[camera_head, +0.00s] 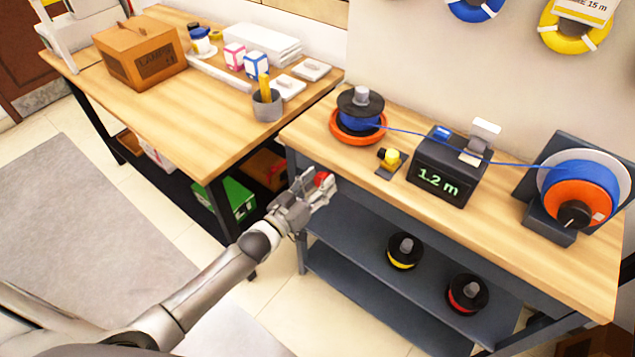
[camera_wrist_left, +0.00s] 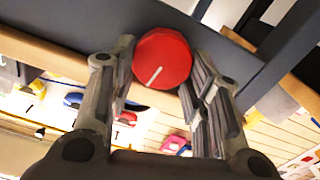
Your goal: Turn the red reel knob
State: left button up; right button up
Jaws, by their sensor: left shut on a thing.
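The red reel knob (camera_head: 322,179) sits on the front left of the grey bench frame, just below the wooden top. In the left wrist view the round red knob (camera_wrist_left: 165,55) shows a white line pointing down and to the left. My left gripper (camera_head: 316,187) is shut on the knob, with one finger on each side of it. Its fingers partly hide the knob in the head view. A reel of blue cable (camera_head: 360,110) stands on an orange base on the bench above. My right gripper is not in view.
The bench (camera_head: 487,218) carries a black meter reading 1.2 m (camera_head: 448,165), and an orange and blue spool (camera_head: 582,192) at right, joined by blue cable. Yellow and red spools stand on the lower shelf (camera_head: 345,240). A wooden table (camera_head: 195,120) stands left.

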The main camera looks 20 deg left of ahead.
pick_arm(q)
jog(key=m, duration=0.8)
jog(key=shift+s+d+p, duration=0.1)
jog(key=shift+d+p, duration=0.2)
jog(key=shift+f+m, duration=0.1)
jog(key=shift+m, duration=0.4)
jog(key=o, duration=1)
jog(key=shift+o, duration=0.2)
jog(key=shift+s, duration=0.15)
jog(key=v, duration=1.1)
jog(key=shift+s+a, duration=0.15)
jog(key=shift+s, duration=0.25)
